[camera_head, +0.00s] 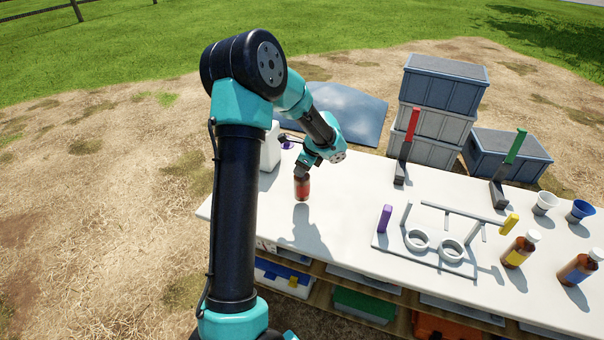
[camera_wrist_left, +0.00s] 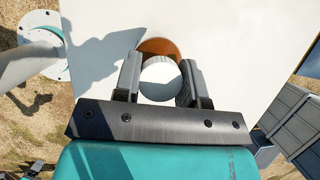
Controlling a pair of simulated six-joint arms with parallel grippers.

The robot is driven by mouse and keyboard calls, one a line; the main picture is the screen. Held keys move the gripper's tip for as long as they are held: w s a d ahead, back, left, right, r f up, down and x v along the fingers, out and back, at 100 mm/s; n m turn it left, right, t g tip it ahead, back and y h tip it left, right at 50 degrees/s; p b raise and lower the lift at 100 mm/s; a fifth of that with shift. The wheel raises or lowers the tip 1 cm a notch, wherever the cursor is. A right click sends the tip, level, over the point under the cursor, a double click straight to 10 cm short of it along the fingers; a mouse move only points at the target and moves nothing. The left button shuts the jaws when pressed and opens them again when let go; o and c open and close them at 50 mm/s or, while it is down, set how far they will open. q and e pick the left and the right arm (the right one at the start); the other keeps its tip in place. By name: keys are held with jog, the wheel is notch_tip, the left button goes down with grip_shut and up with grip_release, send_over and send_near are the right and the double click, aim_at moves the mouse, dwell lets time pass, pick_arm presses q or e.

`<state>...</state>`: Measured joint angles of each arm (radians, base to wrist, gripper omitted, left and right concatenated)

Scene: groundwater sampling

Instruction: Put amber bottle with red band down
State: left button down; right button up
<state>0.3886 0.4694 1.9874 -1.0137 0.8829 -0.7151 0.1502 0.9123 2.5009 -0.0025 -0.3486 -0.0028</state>
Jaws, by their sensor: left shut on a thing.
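The amber bottle with red band (camera_head: 302,188) is upright at the left part of the white table (camera_head: 345,215), near the far edge. My left gripper (camera_head: 303,173) is shut on it from above. In the left wrist view its round white cap (camera_wrist_left: 160,78) sits between the two dark fingers, with a bit of amber body (camera_wrist_left: 158,47) showing past it. A shadow falls on the table in front of the bottle. I cannot tell whether the base touches the table. My right gripper is not in view.
A grey rack with two rings (camera_head: 417,240) stands right of the bottle. Two other amber bottles, with yellow (camera_head: 519,250) and blue (camera_head: 580,268) bands, stand farther right. Red-handled (camera_head: 407,145) and green-handled (camera_head: 508,168) stands are behind. The table around the held bottle is mostly clear.

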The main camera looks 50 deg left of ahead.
pick_arm(q)
jog(key=shift+w+a, duration=0.2)
jog(key=shift+a, duration=0.05)
jog(key=shift+w+f, duration=0.1)
jog(key=shift+f, duration=1.8)
jog(key=c, duration=0.7)
grip_release()
jog(key=v, duration=1.2)
